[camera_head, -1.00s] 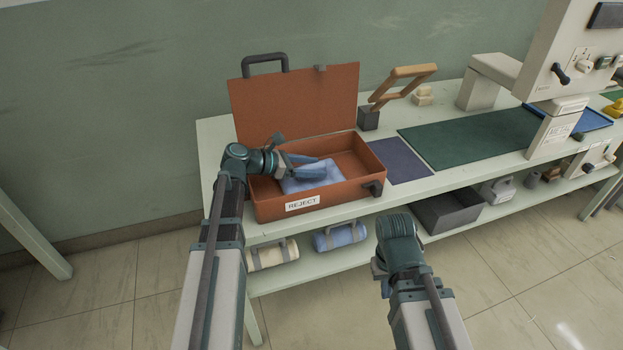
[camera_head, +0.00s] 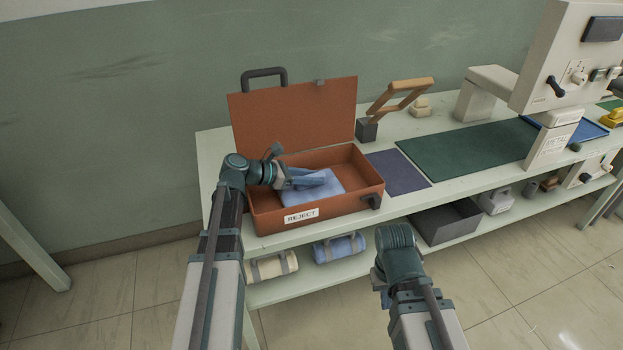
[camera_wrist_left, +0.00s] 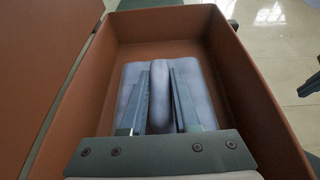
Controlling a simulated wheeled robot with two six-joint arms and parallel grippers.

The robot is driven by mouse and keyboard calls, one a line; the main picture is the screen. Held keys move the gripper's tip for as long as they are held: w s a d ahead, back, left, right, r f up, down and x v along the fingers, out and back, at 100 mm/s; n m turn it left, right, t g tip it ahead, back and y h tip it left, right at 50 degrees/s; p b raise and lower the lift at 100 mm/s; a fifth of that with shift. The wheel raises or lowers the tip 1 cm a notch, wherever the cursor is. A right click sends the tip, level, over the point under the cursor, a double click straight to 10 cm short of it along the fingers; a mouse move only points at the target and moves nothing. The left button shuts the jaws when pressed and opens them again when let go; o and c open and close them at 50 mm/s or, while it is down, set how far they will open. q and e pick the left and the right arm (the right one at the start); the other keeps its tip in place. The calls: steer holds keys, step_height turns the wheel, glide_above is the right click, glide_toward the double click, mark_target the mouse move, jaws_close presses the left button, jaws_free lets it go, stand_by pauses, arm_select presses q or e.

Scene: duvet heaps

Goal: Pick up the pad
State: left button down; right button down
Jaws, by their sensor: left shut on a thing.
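The pad is a soft light-blue folded cloth (camera_head: 318,189) in the orange-brown case marked REJECT (camera_head: 348,203). My left gripper (camera_head: 312,180) is down inside the case at the pad. In the left wrist view the pad (camera_wrist_left: 208,88) lies near the case floor, with a fold raised between the two fingers of my left gripper (camera_wrist_left: 160,88), which is shut on that fold. I cannot tell whether the pad's underside is off the floor. My right gripper (camera_head: 380,285) hangs in front of the bench, its fingers largely hidden.
The case's lid (camera_head: 292,118) stands open at the back. A purple mat (camera_head: 398,171) and a green mat (camera_head: 465,145) lie to the right. A wooden-handled tool (camera_head: 400,92) stands behind. Rolled cloths (camera_head: 340,247) and a dark bin (camera_head: 447,222) are on the lower shelf.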

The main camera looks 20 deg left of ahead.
mark_target(312, 175)
arm_select(q)
step_height(312, 175, up, 9)
steer(key=p, duration=0.8)
steer(key=shift+r+p, duration=0.15)
steer(key=shift+p, duration=0.25)
